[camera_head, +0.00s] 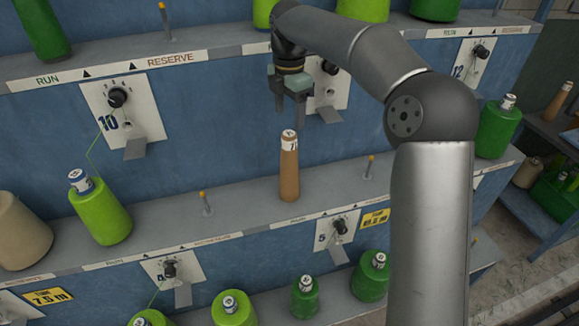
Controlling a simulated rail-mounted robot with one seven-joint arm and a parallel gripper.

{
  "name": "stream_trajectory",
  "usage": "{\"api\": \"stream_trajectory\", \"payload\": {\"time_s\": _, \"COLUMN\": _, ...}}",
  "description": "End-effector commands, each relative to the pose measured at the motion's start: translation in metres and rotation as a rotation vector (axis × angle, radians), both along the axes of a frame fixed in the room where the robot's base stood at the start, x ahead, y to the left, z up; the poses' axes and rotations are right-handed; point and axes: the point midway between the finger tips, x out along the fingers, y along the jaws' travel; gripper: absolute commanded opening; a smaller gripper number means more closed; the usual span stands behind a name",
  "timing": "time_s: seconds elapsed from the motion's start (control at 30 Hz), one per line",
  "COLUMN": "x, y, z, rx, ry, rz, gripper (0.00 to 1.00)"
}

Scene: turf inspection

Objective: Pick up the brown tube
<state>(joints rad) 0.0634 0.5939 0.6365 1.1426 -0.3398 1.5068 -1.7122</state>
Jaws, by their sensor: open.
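The brown tube (289,172) stands upright on the middle shelf (250,203), with a white label around its top. My gripper (292,108) is above it, pointing down, with its two fingers apart and nothing between them. The fingertips are a little above the tube's top and apart from it. My arm comes in from the right and hides part of the shelf and the wall panel behind.
A green spool (100,211) and a beige spool (22,235) stand left on the same shelf. Thin pegs (206,204) and (369,168) rise on either side of the tube. Another green spool (498,128) is at right. Several green spools stand below.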

Motion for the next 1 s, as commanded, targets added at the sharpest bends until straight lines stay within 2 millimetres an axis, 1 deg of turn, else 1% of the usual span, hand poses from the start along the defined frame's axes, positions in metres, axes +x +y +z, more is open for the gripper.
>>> {"api": "stream_trajectory", "payload": {"time_s": 0.03, "x": 0.000, "y": -0.001, "z": -0.011, "rx": -0.002, "ry": 0.004, "rz": 0.000, "gripper": 0.65}}
{"api": "stream_trajectory", "payload": {"time_s": 0.13, "x": 0.000, "y": 0.000, "z": -0.028, "rx": -0.001, "ry": 0.002, "rz": 0.000, "gripper": 0.65}}
{"api": "stream_trajectory", "payload": {"time_s": 0.23, "x": 0.000, "y": 0.000, "z": -0.039, "rx": 0.000, "ry": 0.000, "rz": -0.001, "gripper": 0.65}}
{"api": "stream_trajectory", "payload": {"time_s": 0.37, "x": 0.000, "y": 0.000, "z": -0.046, "rx": 0.001, "ry": -0.001, "rz": -0.001, "gripper": 0.65}}
{"api": "stream_trajectory", "payload": {"time_s": 0.47, "x": 0.002, "y": 0.000, "z": -0.055, "rx": 0.000, "ry": 0.003, "rz": -0.001, "gripper": 0.65}}
{"api": "stream_trajectory", "payload": {"time_s": 0.7, "x": 0.006, "y": -0.001, "z": -0.090, "rx": 0.000, "ry": 0.002, "rz": -0.002, "gripper": 0.65}}
{"api": "stream_trajectory", "payload": {"time_s": 0.83, "x": 0.006, "y": -0.001, "z": -0.097, "rx": 0.001, "ry": -0.001, "rz": -0.002, "gripper": 0.65}}
{"api": "stream_trajectory", "payload": {"time_s": 1.0, "x": 0.006, "y": -0.001, "z": -0.098, "rx": 0.000, "ry": -0.002, "rz": -0.002, "gripper": 0.65}}
